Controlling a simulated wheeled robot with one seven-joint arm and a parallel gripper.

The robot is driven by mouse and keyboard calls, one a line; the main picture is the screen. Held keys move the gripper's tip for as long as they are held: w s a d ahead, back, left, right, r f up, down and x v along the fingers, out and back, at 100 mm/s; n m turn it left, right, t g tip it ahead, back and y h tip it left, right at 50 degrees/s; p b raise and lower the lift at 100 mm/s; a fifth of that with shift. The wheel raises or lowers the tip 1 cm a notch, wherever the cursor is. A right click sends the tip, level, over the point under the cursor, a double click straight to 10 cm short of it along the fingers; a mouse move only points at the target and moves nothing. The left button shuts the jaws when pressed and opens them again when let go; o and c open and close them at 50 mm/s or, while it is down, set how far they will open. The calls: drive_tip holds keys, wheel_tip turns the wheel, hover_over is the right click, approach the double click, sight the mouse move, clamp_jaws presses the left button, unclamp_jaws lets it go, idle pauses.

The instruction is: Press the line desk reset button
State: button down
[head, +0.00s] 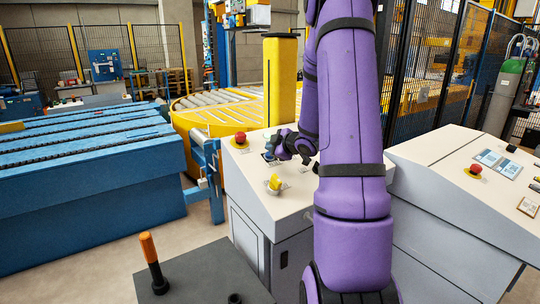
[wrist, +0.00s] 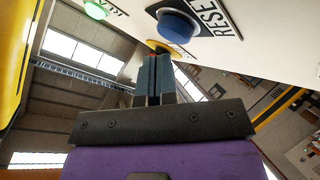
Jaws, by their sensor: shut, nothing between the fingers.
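The blue reset button (wrist: 176,25) sits in a dark collar beside a white label reading RESET in the wrist view. In the head view the button (head: 268,156) is a small blue spot on the sloped white top of the line desk (head: 300,203), partly hidden by my gripper. My gripper (head: 276,151) is low over the desk top, right beside the button. In the wrist view its two fingers (wrist: 154,62) are together and empty, with the tips just below the button in the picture. I cannot tell whether they touch it.
A red mushroom button (head: 240,138) on a yellow base is behind my gripper; a yellow knob (head: 273,183) is in front. A lit green button (wrist: 96,10) is left of the blue one. A yellow post (head: 280,80) stands behind the desk. A second desk (head: 440,160) is at right.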

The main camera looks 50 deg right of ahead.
drive_tip(key=shift+r, duration=0.2)
drive_tip(key=shift+s+a+r, duration=0.1)
drive_tip(key=shift+s+r, duration=0.2)
drive_tip(key=shift+r, duration=0.45)
drive_tip(key=shift+s+a+r, duration=0.1)
drive_tip(key=shift+s+r, duration=0.25)
drive_tip(key=shift+r, duration=0.4)
drive_tip(key=shift+s+r, duration=0.3)
drive_tip(key=shift+r, duration=0.45)
drive_tip(key=shift+a, duration=0.1)
drive_tip(key=s+a+r+m+g+h, duration=0.2)
drive_tip(key=a+r+m, duration=0.1)
drive_tip(key=a+r, duration=0.4)
drive_tip(key=s+a+r+m+g+h, duration=0.1)
drive_tip(key=s+a+r+m+h, duration=0.2)
drive_tip(key=a, duration=0.5)
drive_tip(key=s+a+m+g+y, duration=0.3)
drive_tip(key=s+a+g+y, duration=0.2)
drive_tip(key=s+a, duration=1.4)
drive_tip(key=shift+s+a+r+y, duration=0.2)
drive_tip(key=shift+s+r+y, duration=0.2)
drive_tip(key=shift+y, duration=0.2)
drive_tip(key=shift+w+d, duration=0.1)
